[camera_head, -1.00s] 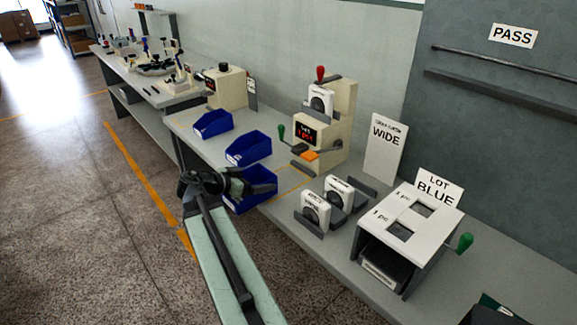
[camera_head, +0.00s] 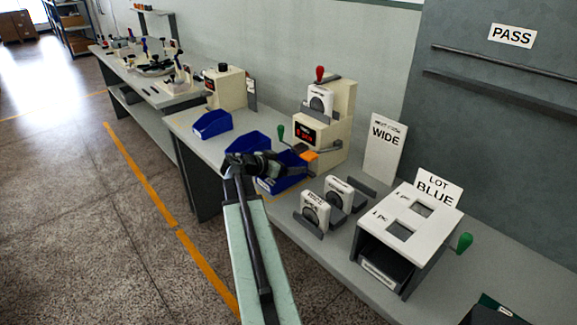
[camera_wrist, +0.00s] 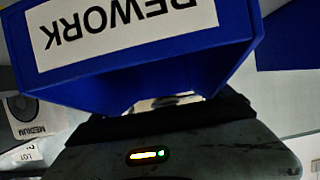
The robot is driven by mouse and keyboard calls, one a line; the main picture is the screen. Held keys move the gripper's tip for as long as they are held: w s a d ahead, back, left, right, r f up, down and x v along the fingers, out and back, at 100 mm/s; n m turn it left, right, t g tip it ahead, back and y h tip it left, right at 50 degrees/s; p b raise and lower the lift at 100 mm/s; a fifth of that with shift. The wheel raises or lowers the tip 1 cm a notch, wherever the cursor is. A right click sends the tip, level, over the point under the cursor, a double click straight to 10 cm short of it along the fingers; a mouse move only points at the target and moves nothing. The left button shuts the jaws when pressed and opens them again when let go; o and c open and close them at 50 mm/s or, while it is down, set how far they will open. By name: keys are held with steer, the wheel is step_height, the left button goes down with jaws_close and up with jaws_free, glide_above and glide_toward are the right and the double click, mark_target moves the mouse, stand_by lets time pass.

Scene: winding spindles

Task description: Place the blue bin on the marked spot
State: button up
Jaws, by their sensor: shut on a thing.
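The blue bin (camera_head: 290,178) is in my gripper (camera_head: 264,166), over the table's front part and just in front of the orange-tabbed machine. In the wrist view the bin (camera_wrist: 125,97) fills the top, with a white REWORK label upside down in the picture. My gripper (camera_wrist: 165,103) is shut on the bin's near wall; the fingertips are mostly hidden. I cannot tell whether the bin touches the table.
Two other blue bins (camera_head: 212,123) (camera_head: 244,146) stand to the left on the grey table (camera_head: 330,262). The cream machine (camera_head: 327,130) with a green-knobbed lever is close behind. Two white dial gauges (camera_head: 315,210) stand to the right, then a white gauge box (camera_head: 417,212).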

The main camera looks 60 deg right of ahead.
steer(key=shift+d+f+b, duration=0.1)
steer(key=shift+f+b, duration=0.45)
steer(key=shift+b, duration=0.05)
steer(key=o, duration=1.3)
steer(key=shift+r, duration=0.1)
steer(key=shift+r+p, duration=0.3)
steer(key=shift+p, duration=0.15)
steer(key=p+v, duration=0.4)
steer(key=v, duration=0.8)
steer(key=shift+s+f, duration=0.1)
